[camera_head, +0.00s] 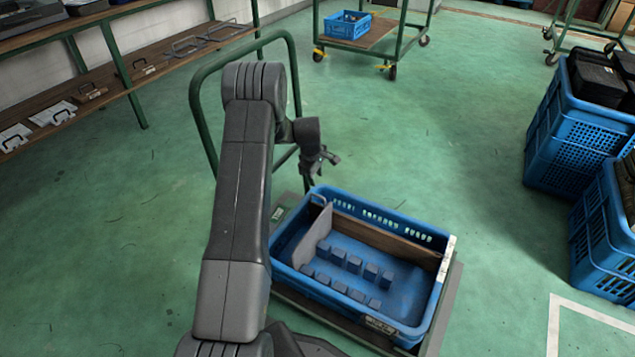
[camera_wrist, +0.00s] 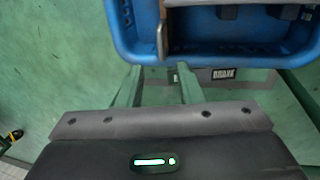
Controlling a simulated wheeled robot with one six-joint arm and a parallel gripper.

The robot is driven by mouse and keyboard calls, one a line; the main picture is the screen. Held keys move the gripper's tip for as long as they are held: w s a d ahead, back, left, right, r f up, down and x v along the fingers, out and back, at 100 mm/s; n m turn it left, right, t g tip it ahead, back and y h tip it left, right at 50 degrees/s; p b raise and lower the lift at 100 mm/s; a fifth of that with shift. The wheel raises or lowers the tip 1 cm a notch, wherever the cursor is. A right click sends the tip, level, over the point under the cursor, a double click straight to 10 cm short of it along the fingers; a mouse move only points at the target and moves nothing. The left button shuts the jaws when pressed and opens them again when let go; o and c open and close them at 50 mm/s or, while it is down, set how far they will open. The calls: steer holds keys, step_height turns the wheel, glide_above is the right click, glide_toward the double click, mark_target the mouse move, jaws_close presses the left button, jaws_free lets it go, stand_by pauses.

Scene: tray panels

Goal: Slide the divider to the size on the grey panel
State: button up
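The blue tray (camera_head: 402,334) stands on a low cart. Several blue blocks (camera_head: 354,264) rise in rows from the tray floor right of the divider. A small grey panel with a pale mark (camera_head: 278,212) shows at the cart's left edge; I cannot read it. My gripper (camera_head: 328,160) hangs apart from the tray, above its back left corner, and appears empty. The tray also shows in the wrist view (camera_wrist: 125,30).
A brown board (camera_head: 385,239) runs along the tray's back wall. The cart's green handle frame (camera_head: 205,120) rises behind my arm. Blue crates (camera_head: 568,150) stand at the right, another cart (camera_head: 380,38) at the back and shelving (camera_head: 85,65) at the left. Floor between is clear.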

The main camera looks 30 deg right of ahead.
steer(key=shift+s+a+r, duration=0.1)
steer(key=shift+a+r, duration=0.05)
steer(key=shift+r, duration=0.7)
steer(key=shift+s+a+r, duration=0.1)
steer(key=shift+a+r, duration=0.05)
steer(key=shift+r, duration=0.65)
steer(key=shift+f, duration=0.1)
steer(key=b, duration=0.4)
glide_toward(319, 197)
steer(key=f, duration=0.2)
steer(key=d+f, duration=0.1)
steer(key=f, duration=0.2)
steer(key=w+f, duration=0.1)
steer(key=f, duration=0.1)
steer(key=shift+d+f, duration=0.3)
steer(key=shift+r, duration=0.1)
steer(key=shift+w+d, duration=0.1)
steer(key=shift+d, duration=0.1)
